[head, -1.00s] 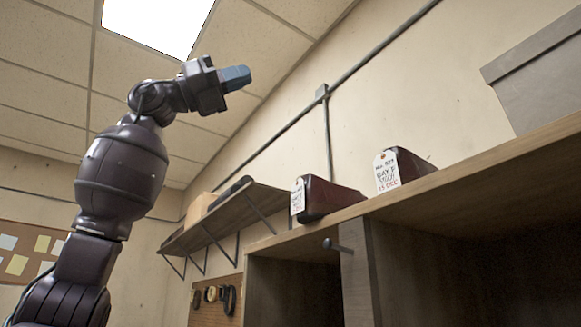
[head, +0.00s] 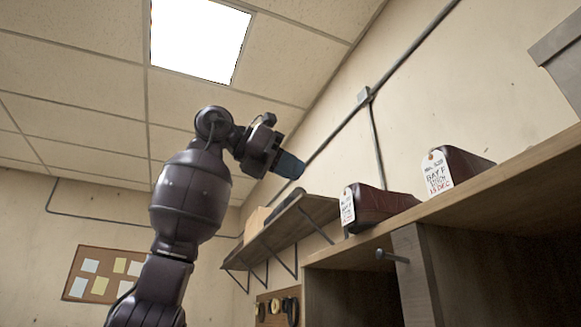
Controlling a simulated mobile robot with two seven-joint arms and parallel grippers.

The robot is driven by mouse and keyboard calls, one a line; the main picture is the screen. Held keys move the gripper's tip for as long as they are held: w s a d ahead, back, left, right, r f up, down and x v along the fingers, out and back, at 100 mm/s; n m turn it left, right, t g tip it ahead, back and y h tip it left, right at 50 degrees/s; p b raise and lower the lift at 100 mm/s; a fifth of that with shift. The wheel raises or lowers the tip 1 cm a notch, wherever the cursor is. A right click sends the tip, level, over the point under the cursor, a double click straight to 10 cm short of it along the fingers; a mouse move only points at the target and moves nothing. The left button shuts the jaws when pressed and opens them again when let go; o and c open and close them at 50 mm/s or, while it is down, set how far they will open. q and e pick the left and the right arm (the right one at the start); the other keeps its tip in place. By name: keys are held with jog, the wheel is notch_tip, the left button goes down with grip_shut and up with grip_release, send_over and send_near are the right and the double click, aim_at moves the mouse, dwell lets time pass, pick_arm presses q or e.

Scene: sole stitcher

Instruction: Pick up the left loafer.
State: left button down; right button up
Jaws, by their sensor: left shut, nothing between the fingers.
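Two dark red loafers with white paper tags sit on top of the wooden cabinet. The left loafer (head: 382,206) is nearer the cabinet's far end, its tag (head: 347,207) hanging at its front. The right loafer (head: 464,165) is further right, with a larger tag (head: 437,173) in front. The camera looks up from below, so the loafers' lower parts are partly hidden by the cabinet edge. My left gripper (head: 291,166) is shut and empty, with blue fingertips pointing right and down. It appears up and to the left of the left loafer, apart from it. My right gripper is not in view.
The cabinet top (head: 500,180) has a clear gap between the loafers. A grey box (head: 562,62) stands at the right. A bracketed wall shelf (head: 285,236) holding items is behind my gripper. A knob (head: 392,256) sticks out of the cabinet front.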

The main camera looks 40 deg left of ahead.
pick_arm(q)
jog(key=r+p+x, duration=0.1)
jog(key=x, duration=0.8)
jog(key=shift+w+r, duration=0.2)
jog(key=shift+w, duration=0.1)
jog(key=shift+d, duration=0.1)
jog(key=shift+s+a, duration=0.3)
jog(key=shift+s, duration=0.3)
jog(key=shift+s+a, duration=0.3)
jog(key=shift+s, duration=0.25)
jog(key=shift+w+d, duration=0.1)
jog(key=shift+w, duration=0.05)
jog(key=b, duration=0.1)
send_near(345, 191)
jog(key=s+a, duration=0.3)
jog(key=s, duration=0.3)
jog(key=shift+s, duration=0.2)
